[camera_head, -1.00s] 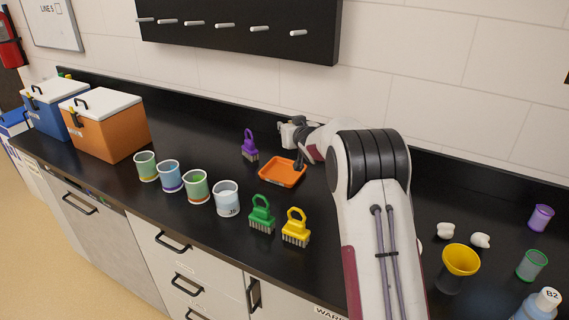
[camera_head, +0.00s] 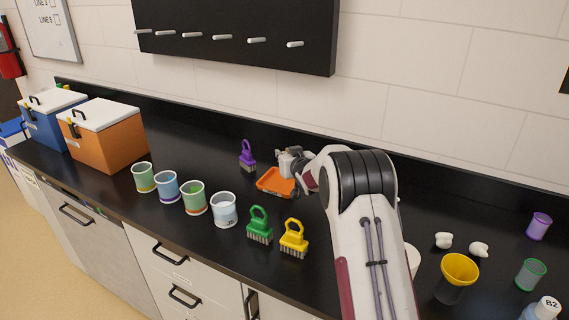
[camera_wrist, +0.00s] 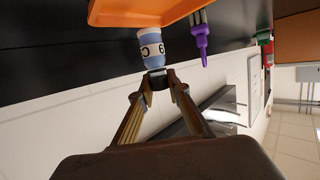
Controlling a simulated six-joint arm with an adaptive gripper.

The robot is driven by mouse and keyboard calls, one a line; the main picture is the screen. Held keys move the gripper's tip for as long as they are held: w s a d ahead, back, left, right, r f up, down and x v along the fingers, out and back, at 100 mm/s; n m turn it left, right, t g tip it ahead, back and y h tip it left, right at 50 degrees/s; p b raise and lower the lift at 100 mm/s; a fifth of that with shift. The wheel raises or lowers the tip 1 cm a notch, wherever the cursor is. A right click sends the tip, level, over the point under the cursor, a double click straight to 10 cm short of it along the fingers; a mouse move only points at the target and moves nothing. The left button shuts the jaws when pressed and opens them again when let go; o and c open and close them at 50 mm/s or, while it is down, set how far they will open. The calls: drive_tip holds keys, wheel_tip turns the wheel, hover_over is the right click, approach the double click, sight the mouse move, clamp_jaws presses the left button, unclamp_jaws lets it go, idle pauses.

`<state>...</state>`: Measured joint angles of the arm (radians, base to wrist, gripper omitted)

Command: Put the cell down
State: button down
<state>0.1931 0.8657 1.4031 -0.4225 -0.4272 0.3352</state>
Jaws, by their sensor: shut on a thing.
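My gripper (camera_wrist: 157,82) is shut on the cap end of a small blue-grey bottle, the cell (camera_wrist: 152,50), which has a white label with dark characters. In the wrist view the cell is beside the edge of the orange tray (camera_wrist: 130,14); I cannot tell whether it touches the tray or counter. In the head view my gripper (camera_head: 289,165) is at the back right of the orange tray (camera_head: 268,189), partly covering it.
A purple brush (camera_head: 247,157) stands left behind the tray; it also shows in the wrist view (camera_wrist: 202,42). Green (camera_head: 260,226) and yellow (camera_head: 293,239) brushes stand in front. Several cups line the left, beyond them an orange cooler (camera_head: 112,140). A peg board (camera_head: 240,35) hangs above.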

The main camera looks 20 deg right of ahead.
drive_tip(key=shift+f, duration=1.65)
drive_tip(key=shift+f, duration=0.2)
drive_tip(key=c, duration=1.9)
unclamp_jaws()
drive_tip(key=shift+r, duration=0.2)
drive_tip(key=shift+s+r, duration=0.2)
drive_tip(key=shift+s, duration=0.4)
drive_tip(key=shift+v, duration=5.4)
